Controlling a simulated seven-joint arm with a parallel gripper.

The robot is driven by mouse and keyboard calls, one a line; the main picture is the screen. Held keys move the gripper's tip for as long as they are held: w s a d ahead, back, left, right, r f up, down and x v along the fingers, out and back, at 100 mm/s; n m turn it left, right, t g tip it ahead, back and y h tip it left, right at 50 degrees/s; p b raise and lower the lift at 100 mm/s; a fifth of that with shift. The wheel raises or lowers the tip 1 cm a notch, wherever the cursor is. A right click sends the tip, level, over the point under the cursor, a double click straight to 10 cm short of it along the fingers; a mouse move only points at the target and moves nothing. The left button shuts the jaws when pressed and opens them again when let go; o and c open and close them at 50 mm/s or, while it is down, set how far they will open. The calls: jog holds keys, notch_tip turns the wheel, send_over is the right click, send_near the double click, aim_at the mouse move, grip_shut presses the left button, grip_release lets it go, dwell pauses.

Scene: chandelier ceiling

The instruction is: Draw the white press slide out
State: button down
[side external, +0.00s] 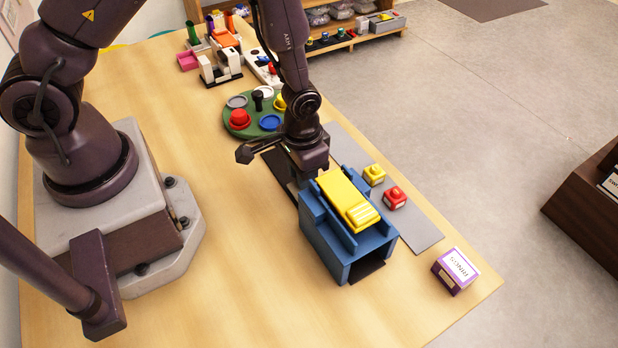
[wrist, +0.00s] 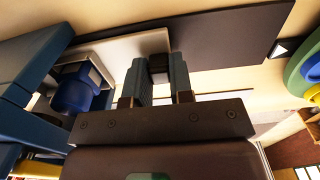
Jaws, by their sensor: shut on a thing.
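The press is a blue box-like body (side external: 335,228) with a yellow lever (side external: 345,198) lying along its top. Part of its blue wall (wrist: 22,75) fills the left of the wrist view. The white slide (wrist: 118,48) shows beside that wall, over a dark mat. A dark blue rounded piece (wrist: 78,92) sits in the slide's pale frame close to the press. My gripper (wrist: 158,78) is shut on the slide's small black handle (wrist: 158,64), with one finger on each side. In the side view the fingers and slide are hidden behind the press and my wrist.
A dark mat (wrist: 225,35) lies beside the press. Yellow (side external: 374,174) and red (side external: 395,197) blocks stand on a grey mat (side external: 418,233) to the right. A purple box (side external: 455,271) is near the table edge. A green round board (side external: 243,128) stands behind my gripper.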

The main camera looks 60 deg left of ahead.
jog(key=a, duration=1.1)
jog(key=shift+a, duration=0.1)
jog(key=c, duration=1)
grip_release()
jog(key=shift+r, duration=0.1)
notch_tip(320, 180, up, 13)
notch_tip(320, 180, up, 5)
send_over(277, 149)
